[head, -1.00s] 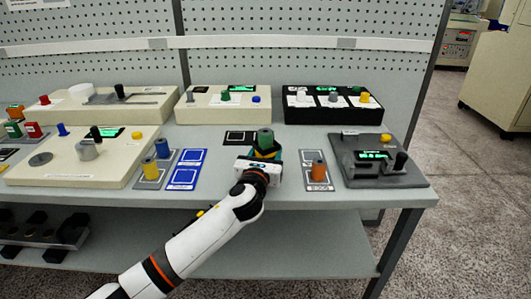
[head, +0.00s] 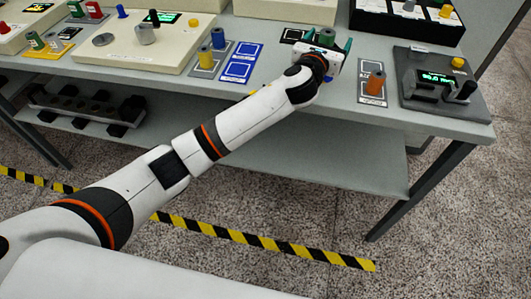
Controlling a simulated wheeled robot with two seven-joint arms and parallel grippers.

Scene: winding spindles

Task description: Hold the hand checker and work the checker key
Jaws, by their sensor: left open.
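A dark grey unit (head: 425,100) with a lit green display stands at the right end of the bench. I take it for the hand checker, but its label is too small to read. It has a yellow knob (head: 458,63) at the back and a black handle (head: 466,90) at the right; I cannot tell which is the key. My left gripper (head: 328,40) is over the bench, left of the unit and apart from it. Its teal fingers are open, with a dark cylinder (head: 326,36) showing between them; contact is unclear. My right gripper is out of view.
A grey plate with an orange spindle (head: 375,83) lies between my left gripper and the grey unit. A black box (head: 408,18) stands behind. A lower shelf (head: 290,150) runs under the bench.

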